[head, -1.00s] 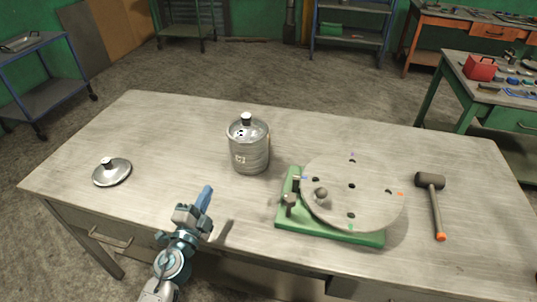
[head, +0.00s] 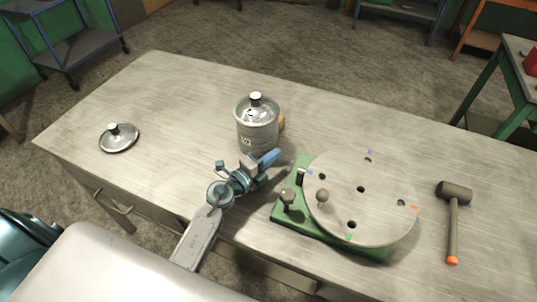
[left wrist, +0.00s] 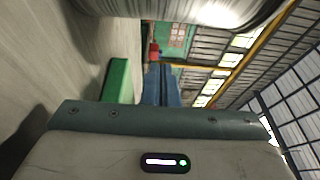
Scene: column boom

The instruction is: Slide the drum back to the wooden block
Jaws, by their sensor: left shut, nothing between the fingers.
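The drum (head: 256,127) is a ribbed grey metal can with a black-and-silver knob on top, standing upright near the middle of the table. A small tan piece, likely the wooden block (head: 282,123), shows behind its right side; the rest is hidden by the drum. My left gripper (head: 272,157) is shut and empty at the drum's near right side, low over the table. I cannot tell whether it touches the drum. In the left wrist view, the drum's lower side (left wrist: 190,10) fills the top, above the blue fingers (left wrist: 160,85). My right gripper is not in view.
A round grey plate (head: 360,200) with holes sits on a green base (head: 325,235), just right of my left gripper. A mallet (head: 454,215) lies farther right. A metal lid (head: 119,138) lies at the left. The table (head: 190,95) is clear behind and left of the drum.

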